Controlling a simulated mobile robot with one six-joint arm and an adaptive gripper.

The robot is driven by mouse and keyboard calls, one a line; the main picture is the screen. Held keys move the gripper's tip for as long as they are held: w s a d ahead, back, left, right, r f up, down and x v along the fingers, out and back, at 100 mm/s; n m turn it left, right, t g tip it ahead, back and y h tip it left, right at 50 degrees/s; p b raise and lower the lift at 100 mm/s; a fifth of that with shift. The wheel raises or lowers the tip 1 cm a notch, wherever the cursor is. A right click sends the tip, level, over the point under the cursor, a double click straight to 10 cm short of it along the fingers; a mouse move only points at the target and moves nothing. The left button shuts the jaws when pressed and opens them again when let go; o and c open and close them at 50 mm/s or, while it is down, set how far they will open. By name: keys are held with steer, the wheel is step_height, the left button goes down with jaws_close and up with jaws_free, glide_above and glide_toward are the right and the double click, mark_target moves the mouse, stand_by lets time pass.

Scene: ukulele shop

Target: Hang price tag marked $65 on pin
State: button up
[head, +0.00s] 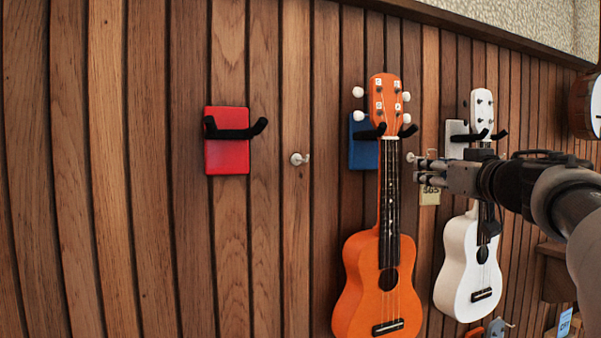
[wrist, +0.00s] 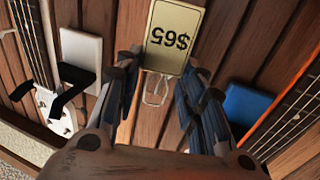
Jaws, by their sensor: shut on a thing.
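The pale yellow price tag marked $65 (head: 429,195) hangs below my gripper (head: 428,171), in front of the wall between the orange and white ukuleles. In the wrist view the tag (wrist: 172,38) appears upside down, with a pale wire loop (wrist: 156,91) at its edge. My gripper's fingers (wrist: 160,66) are shut on the tag. A silver pin (head: 410,157) sticks out of the wall just left of the fingertips. Another pin (head: 299,159) is bare, between the red and blue mounts. I cannot tell whether the loop touches a pin.
The orange ukulele (head: 385,285) hangs at the blue mount (head: 363,150), close left of my gripper. The white ukulele (head: 462,264) hangs at the white mount (head: 456,139), behind my arm. The red mount (head: 227,157) is empty. The wall at far left is clear.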

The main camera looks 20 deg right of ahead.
steer(key=shift+w+f, duration=0.2)
steer(key=shift+w, duration=0.65)
steer(key=shift+w+a+f+p, duration=0.1)
steer(key=shift+w+f+p, duration=0.2)
steer(key=shift+w, duration=0.15)
steer(key=shift+f, duration=0.1)
steer(key=o, duration=0.9)
steer(key=shift+o, duration=0.2)
